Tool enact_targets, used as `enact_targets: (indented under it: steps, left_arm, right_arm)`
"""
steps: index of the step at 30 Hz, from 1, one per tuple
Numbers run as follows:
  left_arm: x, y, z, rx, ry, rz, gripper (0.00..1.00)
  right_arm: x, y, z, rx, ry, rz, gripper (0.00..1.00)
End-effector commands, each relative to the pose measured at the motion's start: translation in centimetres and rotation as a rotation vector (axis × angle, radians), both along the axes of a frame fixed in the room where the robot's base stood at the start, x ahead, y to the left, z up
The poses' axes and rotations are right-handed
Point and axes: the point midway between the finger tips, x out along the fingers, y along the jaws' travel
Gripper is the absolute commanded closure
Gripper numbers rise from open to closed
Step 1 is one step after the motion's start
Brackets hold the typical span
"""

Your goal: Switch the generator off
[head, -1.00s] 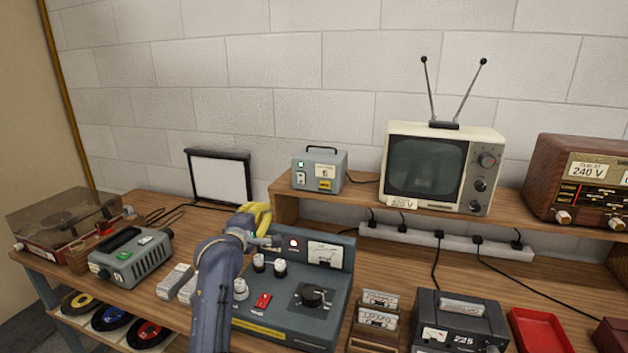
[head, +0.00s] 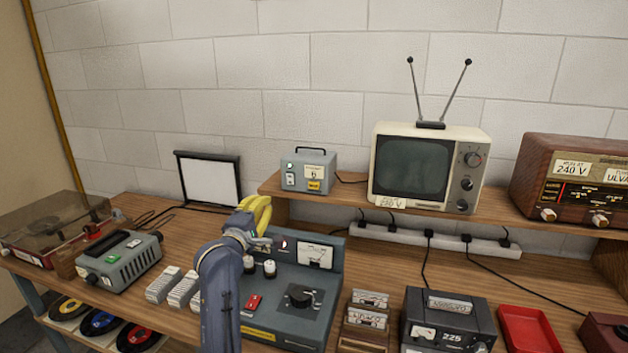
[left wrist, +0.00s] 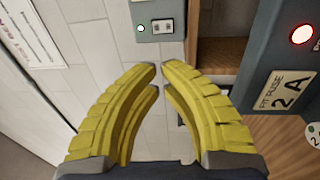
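No label reading "generator" is legible. A large blue-grey console (head: 290,310) on the bench has a red rocker, a black knob, a meter and a reddish lamp, bright in the left wrist view (left wrist: 302,34). My left gripper (head: 262,208) has yellow fingers, empty and nearly meeting at the tips (left wrist: 161,66). It is above the console's left rear, apart from the box. My right gripper is out of view.
A television (head: 428,170) and a wooden radio (head: 570,180) stand on the shelf. A power strip (head: 440,239) with plugs and cables runs below it. A grey unit with a green switch (head: 120,262) sits at left. A dark 225 unit (head: 447,322) is at right.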

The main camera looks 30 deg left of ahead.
Motion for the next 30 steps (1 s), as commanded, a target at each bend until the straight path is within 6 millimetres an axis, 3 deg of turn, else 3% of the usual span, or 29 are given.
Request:
enact_targets:
  steps: [19,23,30]
  left_arm:
    - [0.2,-0.1,0.4,0.018,-0.001,-0.004,1.0]
    - [1.4,0.1,0.5,0.018,0.0,-0.004,1.0]
    - [5.5,0.9,1.1,0.017,0.0,-0.004,1.0]
  right_arm:
    - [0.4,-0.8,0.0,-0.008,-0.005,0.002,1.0]
    - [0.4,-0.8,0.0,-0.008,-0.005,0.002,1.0]
    - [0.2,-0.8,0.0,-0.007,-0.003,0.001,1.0]
